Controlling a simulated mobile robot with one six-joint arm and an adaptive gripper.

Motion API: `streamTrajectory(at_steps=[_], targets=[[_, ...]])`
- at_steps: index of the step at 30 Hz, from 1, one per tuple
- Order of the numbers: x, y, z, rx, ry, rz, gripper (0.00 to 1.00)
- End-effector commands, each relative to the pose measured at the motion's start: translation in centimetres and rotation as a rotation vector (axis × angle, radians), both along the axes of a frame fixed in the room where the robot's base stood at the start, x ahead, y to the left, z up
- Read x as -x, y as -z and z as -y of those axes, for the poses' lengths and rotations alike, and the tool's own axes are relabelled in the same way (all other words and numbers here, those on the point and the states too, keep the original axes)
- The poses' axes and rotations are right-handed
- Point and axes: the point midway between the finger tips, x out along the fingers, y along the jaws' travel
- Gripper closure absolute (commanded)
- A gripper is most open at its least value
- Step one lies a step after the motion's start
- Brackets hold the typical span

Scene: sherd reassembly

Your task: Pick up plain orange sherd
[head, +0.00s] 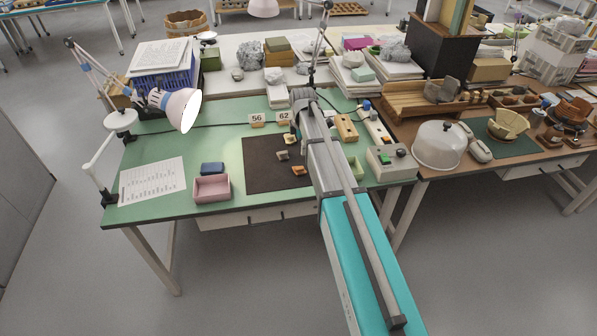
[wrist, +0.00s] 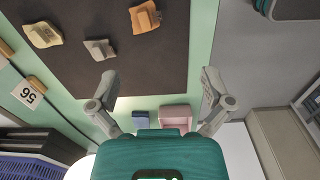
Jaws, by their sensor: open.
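The orange sherd (head: 299,170) lies on the dark mat (head: 260,176), near the mat's right side in the head view. In the wrist view the orange sherd (wrist: 145,17) is near the top edge, beyond my fingertips. A grey sherd (wrist: 99,49) and a pale tan sherd (wrist: 43,34) lie beside it, apart from it. My gripper (wrist: 158,82) is open and empty above the table, with the mat below its fingertips. In the head view my arm hides the gripper.
A pink tray (head: 212,195) and a blue box (head: 212,168) stand left of the mat. Number cards 56 (head: 257,118) and 62 (head: 283,116) stand behind it. A lamp (head: 178,106) leans over the table's left side.

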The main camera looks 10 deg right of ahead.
Motion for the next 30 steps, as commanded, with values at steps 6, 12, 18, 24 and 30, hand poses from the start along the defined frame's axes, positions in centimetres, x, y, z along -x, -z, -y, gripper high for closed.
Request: streamTrajectory(at_steps=[6,12,18,24,30], targets=[[-2.7,0.3,0.1,0.003,-0.146,0.002,0.0],[-2.8,0.3,0.1,0.003,-0.168,0.002,0.0],[-2.8,0.3,0.1,0.003,-0.166,0.002,0.0],[-2.8,0.9,0.1,0.003,-0.166,0.002,0.0],[-2.8,2.3,0.1,0.003,-0.165,0.002,0.0]])
